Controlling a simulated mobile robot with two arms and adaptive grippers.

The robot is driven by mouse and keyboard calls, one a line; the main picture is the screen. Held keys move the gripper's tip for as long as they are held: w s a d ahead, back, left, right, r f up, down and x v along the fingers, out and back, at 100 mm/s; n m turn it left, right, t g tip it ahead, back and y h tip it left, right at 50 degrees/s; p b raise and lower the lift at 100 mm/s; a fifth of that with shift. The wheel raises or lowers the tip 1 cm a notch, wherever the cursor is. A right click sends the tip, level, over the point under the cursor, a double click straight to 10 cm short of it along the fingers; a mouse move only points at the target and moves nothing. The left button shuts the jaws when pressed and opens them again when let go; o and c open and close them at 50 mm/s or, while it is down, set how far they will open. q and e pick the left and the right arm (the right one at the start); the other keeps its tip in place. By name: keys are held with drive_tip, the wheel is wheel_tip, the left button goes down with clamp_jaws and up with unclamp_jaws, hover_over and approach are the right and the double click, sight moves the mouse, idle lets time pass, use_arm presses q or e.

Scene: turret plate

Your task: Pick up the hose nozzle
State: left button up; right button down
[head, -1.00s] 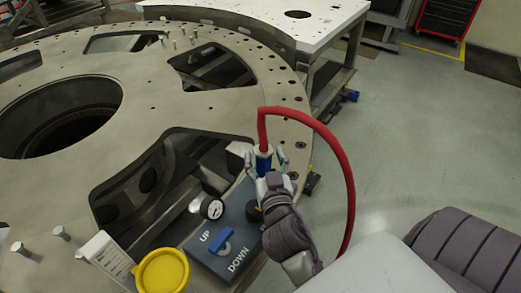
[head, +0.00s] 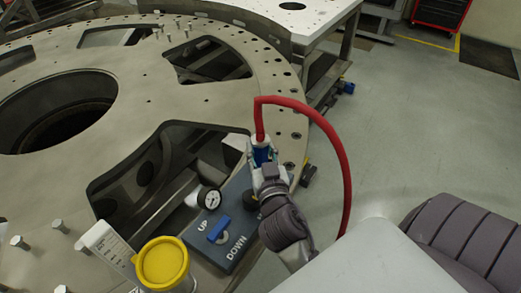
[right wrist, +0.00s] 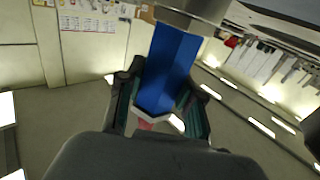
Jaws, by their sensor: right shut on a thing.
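The hose nozzle (head: 262,154) is a blue body joined to a red hose (head: 334,140) that arches up from it and drops to the right. My right gripper (head: 261,150) is shut on the nozzle near the right edge of the turret plate (head: 205,108). In the right wrist view the blue nozzle body (right wrist: 170,70) sits between the two fingers (right wrist: 160,108), with a grey metal part at its far end. The fingers hide part of the nozzle. My left gripper is not in view.
A yellow-lidded container (head: 162,263) stands at the front. A white table (head: 270,12) is at the back. Open floor lies to the right.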

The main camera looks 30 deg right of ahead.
sight(261, 139)
wheel_tip(261, 139, up, 4)
drive_tip(key=shift+r+p, duration=0.2)
drive_tip(key=shift+p, duration=0.2)
drive_tip(key=s+d+r+p, duration=0.6)
drive_tip(key=s+d, duration=0.2)
drive_tip(key=shift+s+r, duration=0.2)
drive_tip(key=shift+r, duration=0.1)
drive_tip(key=shift+r+p, duration=0.2)
drive_tip(key=shift+p, duration=0.1)
drive_tip(key=shift+r+p, duration=1.35)
drive_tip(key=shift+p, duration=0.25)
